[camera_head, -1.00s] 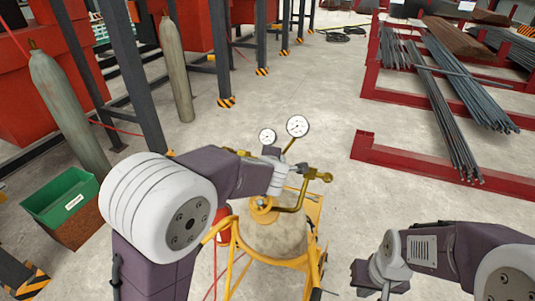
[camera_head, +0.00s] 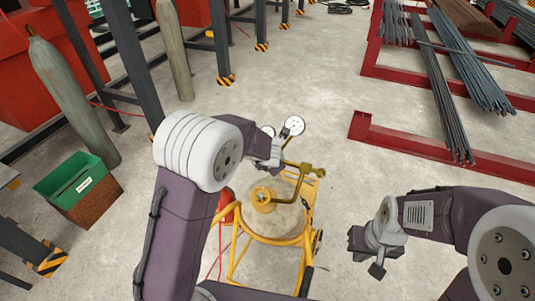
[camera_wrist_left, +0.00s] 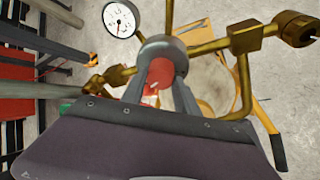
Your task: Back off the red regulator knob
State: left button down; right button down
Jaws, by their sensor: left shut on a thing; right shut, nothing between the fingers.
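The red regulator knob (camera_wrist_left: 160,73) shows in the left wrist view between the fingers of my left gripper (camera_wrist_left: 163,80), which is shut on it. In the head view my left gripper (camera_head: 272,158) is at the regulator, and my own arm and gripper hide the knob. The brass regulator (camera_head: 307,170) carries two round white gauges; one gauge (camera_head: 293,126) faces the head camera, and one also shows in the left wrist view (camera_wrist_left: 119,19). The regulator stands above a pale gas cylinder (camera_head: 283,220). My right gripper (camera_head: 364,254) is shut, empty and apart from the regulator, at the lower right.
A yellow cart (camera_head: 268,240) frames the cylinder. A green-topped bin (camera_head: 78,190) and a tall grey cylinder (camera_head: 65,95) stand left. Red racks (camera_head: 430,153) with rebar (camera_head: 440,95) lie right. The floor between the racks and regulator is clear.

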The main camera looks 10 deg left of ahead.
pick_arm(q)
jog(key=shift+n+g+p, duration=0.3)
jog(key=shift+n+p, duration=0.45)
jog(key=shift+n, duration=0.15)
jog(key=c, duration=1)
grip_release()
jog(key=shift+c, duration=0.2)
jog(key=shift+o, duration=0.6)
jog(key=shift+w, duration=0.1)
jog(key=a+p+v, duration=0.1)
jog(key=p+v, duration=0.2)
jog(key=v, duration=0.6)
jog(key=shift+d, duration=0.35)
